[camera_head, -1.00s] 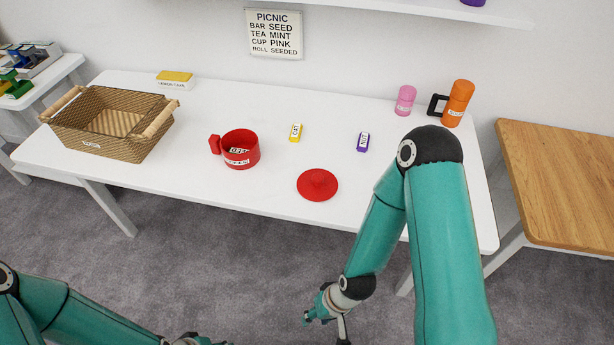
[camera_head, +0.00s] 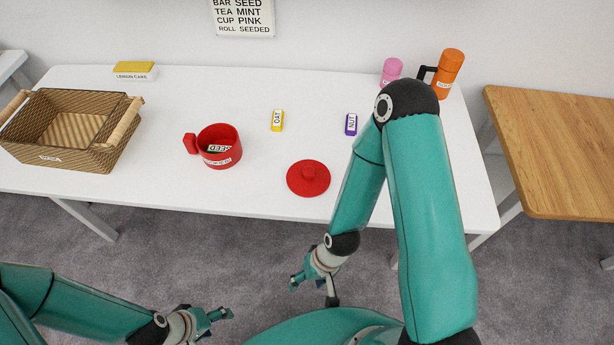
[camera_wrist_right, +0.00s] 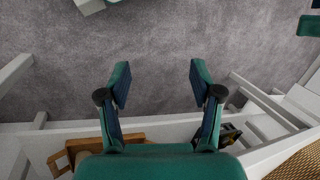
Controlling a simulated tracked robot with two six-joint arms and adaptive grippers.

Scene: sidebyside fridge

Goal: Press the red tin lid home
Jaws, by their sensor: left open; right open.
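The red tin (camera_head: 229,160) stands open on the white table, its handle to the left, with a bar labelled SEED inside. The red lid (camera_head: 308,180), a round disc with a knob, lies on the table to the right of the tin, near the front edge and apart from the tin. My left gripper (camera_head: 216,320) is open and empty, in front of the table over the floor. My right gripper (camera_head: 313,288) is open and empty, also in front of the table, below the lid in the picture. The right wrist view shows its two spread fingers (camera_wrist_right: 158,88) with nothing between them.
A yellow OAT bar (camera_head: 277,121) and a purple NUT bar (camera_head: 351,124) lie behind the lid. A pink container (camera_head: 391,71) and an orange flask (camera_head: 448,75) stand at the back right. A wicker basket (camera_head: 122,140) is at left. A wooden-topped table (camera_head: 560,150) stands at right.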

